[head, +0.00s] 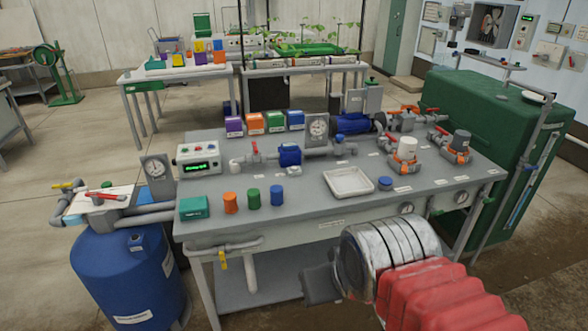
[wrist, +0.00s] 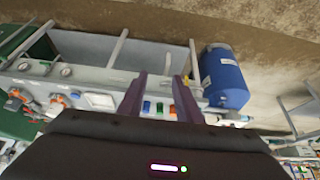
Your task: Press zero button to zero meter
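A white meter box (head: 198,159) with a lit green display stands at the left back of the grey bench. Small coloured buttons sit along its top; their labels are too small to read, so I cannot tell which is zero. My gripper (head: 318,284) is in front of the bench's front edge, well apart from the meter, to its lower right. In the wrist view my gripper's two fingers (wrist: 161,82) stand apart with nothing held between them. I cannot make out the meter clearly in the wrist view.
The bench (head: 310,208) holds orange, green and blue containers, a teal box (head: 194,207), a white tray (head: 349,183), and pipes with valves. A dial gauge (head: 156,170) stands left of the meter. A blue tank (head: 127,275) is at the left and a green cabinet (head: 490,130) at the right.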

